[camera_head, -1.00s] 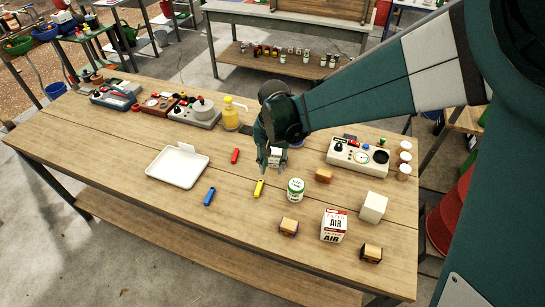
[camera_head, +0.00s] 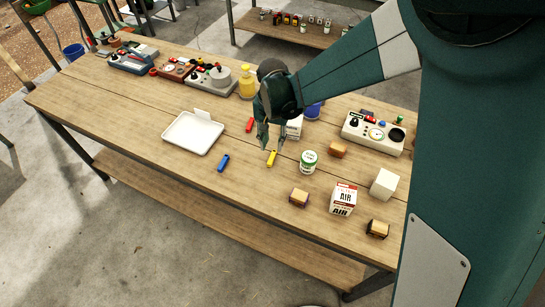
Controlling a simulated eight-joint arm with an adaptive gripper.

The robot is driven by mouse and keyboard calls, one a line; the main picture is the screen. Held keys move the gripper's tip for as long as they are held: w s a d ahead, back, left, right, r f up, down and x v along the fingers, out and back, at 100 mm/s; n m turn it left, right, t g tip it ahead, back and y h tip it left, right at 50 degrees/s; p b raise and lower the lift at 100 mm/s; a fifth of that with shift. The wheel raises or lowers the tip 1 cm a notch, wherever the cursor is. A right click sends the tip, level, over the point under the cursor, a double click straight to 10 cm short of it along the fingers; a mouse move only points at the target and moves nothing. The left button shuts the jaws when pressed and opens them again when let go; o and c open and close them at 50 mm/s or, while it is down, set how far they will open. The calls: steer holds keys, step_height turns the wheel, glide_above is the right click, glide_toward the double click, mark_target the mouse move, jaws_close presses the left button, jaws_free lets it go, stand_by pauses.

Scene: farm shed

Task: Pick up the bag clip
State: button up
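Three small clip-like pieces lie on the wooden table; I cannot tell which the task calls the bag clip. The yellow clip (camera_head: 272,159) is at the tips of my gripper, the red clip (camera_head: 250,125) lies further back to the left, and the blue clip (camera_head: 223,162) lies to the left. My gripper (camera_head: 272,147) points down with its fingers apart and looks empty. Its tips show just behind and above the yellow clip; I cannot tell whether they touch it.
A white tray (camera_head: 190,147) lies left of the clips. A green-and-white tub (camera_head: 308,162) stands close to the right of the yellow clip. A white box (camera_head: 295,128) is just behind my gripper. Wooden blocks and an AIR carton (camera_head: 343,199) stand further right. Table in front is clear.

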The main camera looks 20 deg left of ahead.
mark_target(272, 155)
steer(key=shift+f, duration=0.85)
steer(key=shift+f, duration=0.1)
steer(key=shift+f, duration=2.5)
steer(key=c, duration=0.8)
